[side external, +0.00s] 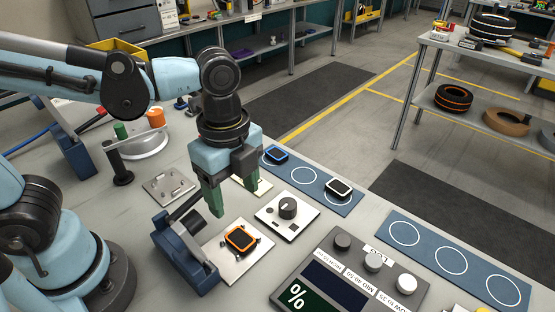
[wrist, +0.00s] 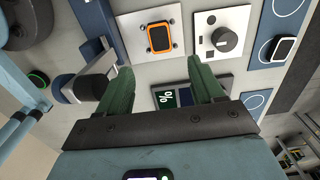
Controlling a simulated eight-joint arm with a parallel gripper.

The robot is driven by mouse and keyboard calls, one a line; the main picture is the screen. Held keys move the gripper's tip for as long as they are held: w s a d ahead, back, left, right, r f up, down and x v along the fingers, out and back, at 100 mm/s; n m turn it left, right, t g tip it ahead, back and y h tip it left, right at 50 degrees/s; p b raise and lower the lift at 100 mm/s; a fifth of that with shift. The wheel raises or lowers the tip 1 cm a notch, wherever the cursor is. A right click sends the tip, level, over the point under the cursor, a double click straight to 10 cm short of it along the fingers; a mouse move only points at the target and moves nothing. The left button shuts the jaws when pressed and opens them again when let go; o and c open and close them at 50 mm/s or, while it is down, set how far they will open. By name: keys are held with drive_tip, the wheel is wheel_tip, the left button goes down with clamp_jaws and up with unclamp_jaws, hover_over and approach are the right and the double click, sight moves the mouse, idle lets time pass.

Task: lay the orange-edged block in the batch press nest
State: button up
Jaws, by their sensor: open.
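The orange-edged block (side external: 240,238) is dark-faced and lies flat on a silver plate (side external: 222,262) with small posts around it, beside a blue press with a dark lever (side external: 185,250). The wrist view also shows the block (wrist: 160,37) on its plate, beyond the fingertips. Whether it sits fully down between the posts is too small to tell. My gripper (side external: 232,190) has green fingers, open and empty, above and behind the block in the side view. In the wrist view the fingers (wrist: 160,70) are apart with nothing between them.
A plate with a dark knob (side external: 287,208) lies right of the block. A blue mat (side external: 318,187) holds a blue-edged block (side external: 277,155) and a white-edged block (side external: 339,188). A console (side external: 350,275) stands in front, and another silver plate (side external: 170,186) lies left.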

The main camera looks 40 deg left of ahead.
drive_tip(key=w+a+n+t, duration=0.1)
drive_tip(key=a+n+t, duration=0.1)
drive_tip(key=n, duration=0.3)
drive_tip(key=w+a+r+n+t, duration=0.1)
drive_tip(key=a+n+t, duration=0.1)
drive_tip(key=a+n, duration=0.3)
drive_tip(key=w+a+n+t, duration=0.1)
drive_tip(key=a+n+t, duration=0.1)
drive_tip(key=a+n, duration=0.2)
drive_tip(key=shift+w+r+n, duration=0.1)
drive_tip(key=shift+w+n, duration=0.1)
drive_tip(key=shift+n, duration=0.4)
drive_tip(key=shift+w+r+n, duration=0.1)
drive_tip(key=shift+w+n, duration=0.05)
drive_tip(key=shift+n, duration=0.45)
drive_tip(key=shift+w+a+r+n+t, duration=0.1)
drive_tip(key=shift+w+a+n+t, duration=0.05)
drive_tip(key=shift+a+n+t, duration=0.55)
drive_tip(key=shift+d, duration=0.2)
